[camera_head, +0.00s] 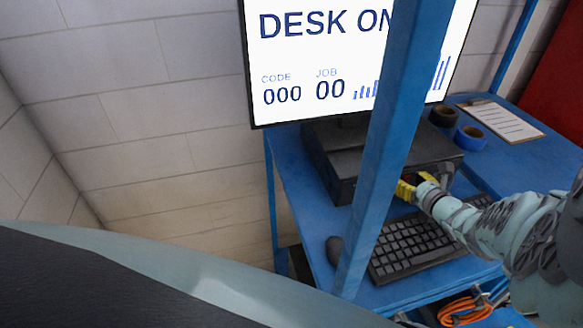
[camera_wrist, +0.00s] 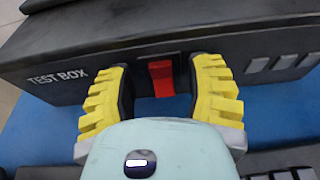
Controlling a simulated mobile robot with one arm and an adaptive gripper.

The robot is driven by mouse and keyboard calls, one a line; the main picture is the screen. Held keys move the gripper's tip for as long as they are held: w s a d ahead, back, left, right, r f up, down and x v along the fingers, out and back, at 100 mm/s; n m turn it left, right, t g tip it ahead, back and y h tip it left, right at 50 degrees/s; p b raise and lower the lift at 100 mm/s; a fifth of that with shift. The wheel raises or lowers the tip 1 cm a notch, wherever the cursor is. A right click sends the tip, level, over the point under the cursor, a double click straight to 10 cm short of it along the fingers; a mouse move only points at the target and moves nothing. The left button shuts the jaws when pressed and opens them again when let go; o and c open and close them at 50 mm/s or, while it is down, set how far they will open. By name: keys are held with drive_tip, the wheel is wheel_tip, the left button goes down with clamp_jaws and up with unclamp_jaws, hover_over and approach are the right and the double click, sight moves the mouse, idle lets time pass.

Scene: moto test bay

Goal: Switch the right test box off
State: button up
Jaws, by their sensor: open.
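The test box (camera_wrist: 90,58) is a long black box with "TEST BOX" on its front. It also shows in the head view (camera_head: 335,150) on the blue desk, below the monitor and partly behind a blue post. A red rocker switch (camera_wrist: 161,78) is set in its front face. My gripper (camera_wrist: 163,88) has yellow padded fingers spread to either side of the red switch, close to the box front, with nothing held. In the head view my gripper (camera_head: 413,187) reaches in from the right. I cannot tell whether the fingers touch the box.
The monitor (camera_head: 320,50) reads "DESK ON", code 000, job 00. A blue post (camera_head: 397,120) stands in front of the desk (camera_head: 315,215). A keyboard (camera_head: 410,245) lies below my gripper, with a mouse (camera_head: 334,249) at left. Tape rolls (camera_head: 470,138) and a clipboard (camera_head: 500,120) lie right.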

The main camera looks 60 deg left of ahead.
drive_tip(key=shift+w+v, duration=0.25)
drive_tip(key=shift+v, duration=5.85)
drive_tip(key=shift+s, duration=0.2)
